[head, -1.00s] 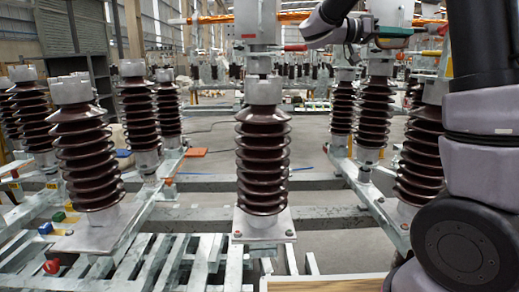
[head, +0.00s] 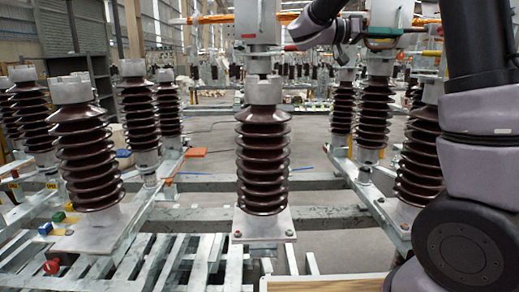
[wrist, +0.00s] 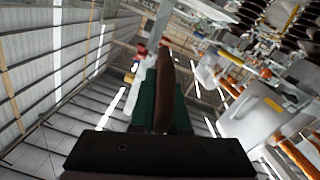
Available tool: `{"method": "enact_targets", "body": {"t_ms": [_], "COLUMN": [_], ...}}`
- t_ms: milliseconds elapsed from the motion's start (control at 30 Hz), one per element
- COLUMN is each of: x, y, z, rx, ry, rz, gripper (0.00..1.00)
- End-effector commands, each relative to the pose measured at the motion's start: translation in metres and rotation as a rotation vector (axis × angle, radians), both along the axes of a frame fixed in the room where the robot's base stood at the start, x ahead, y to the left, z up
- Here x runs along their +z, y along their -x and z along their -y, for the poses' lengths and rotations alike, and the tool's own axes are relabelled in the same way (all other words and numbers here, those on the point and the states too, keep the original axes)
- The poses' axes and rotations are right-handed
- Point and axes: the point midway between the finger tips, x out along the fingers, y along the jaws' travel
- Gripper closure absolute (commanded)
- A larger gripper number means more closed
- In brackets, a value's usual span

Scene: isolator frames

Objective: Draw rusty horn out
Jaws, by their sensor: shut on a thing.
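The rusty horn (wrist: 165,85) is a brown, rough, tapered piece in the middle of the wrist view. My gripper (wrist: 160,105) is shut on it, with a green finger on each side and the horn standing out past the fingertips. In the head view my gripper (head: 385,32) is at the upper right, its green fingers pointing right in front of a light grey metal housing (head: 390,12). The horn is too small there to make out clearly. I cannot tell whether its far end touches anything.
A brown ribbed insulator (head: 262,160) stands upright in the middle, with more at left (head: 87,155) and right (head: 420,155). They stand on grey steel frames (head: 340,212). An orange bar (head: 210,19) runs across the top, near my arm.

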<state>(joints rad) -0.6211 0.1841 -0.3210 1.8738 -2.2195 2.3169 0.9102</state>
Motion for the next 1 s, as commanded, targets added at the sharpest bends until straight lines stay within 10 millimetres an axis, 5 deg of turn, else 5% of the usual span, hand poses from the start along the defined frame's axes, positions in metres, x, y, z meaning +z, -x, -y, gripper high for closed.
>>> {"method": "enact_targets", "body": {"t_ms": [533, 1000], "x": [-0.002, -0.002], "y": [0.000, 0.000], "z": [-0.027, -0.030], "rx": [0.001, 0.000], "ry": [0.000, -0.001], "rz": [0.000, 0.001], "gripper": [1.00, 1.00]}}
